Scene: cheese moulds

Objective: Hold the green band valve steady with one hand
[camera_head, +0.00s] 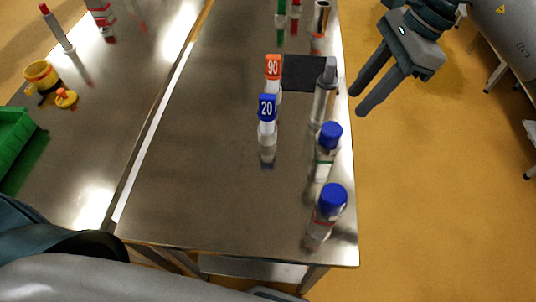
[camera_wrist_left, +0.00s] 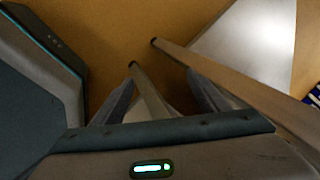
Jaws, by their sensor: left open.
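A blue-capped bottle-like piece (camera_head: 325,158) with a thin green band stands upright near the right edge of the steel table in the head view. It may be the green band valve. A similar blue-capped piece (camera_head: 325,215) with a red band stands nearer me. My right gripper (camera_head: 358,103) is open and empty, off the table's right edge over the floor and apart from both pieces. My left gripper (camera_wrist_left: 160,85) is open and empty in the left wrist view, with floor and table legs beyond it. Its fingers do not show in the head view.
Tags marked 90 (camera_head: 273,67) and 20 (camera_head: 267,107) stand mid-table on white pieces. A green crate (camera_head: 14,140) is at left. The table's near left is clear.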

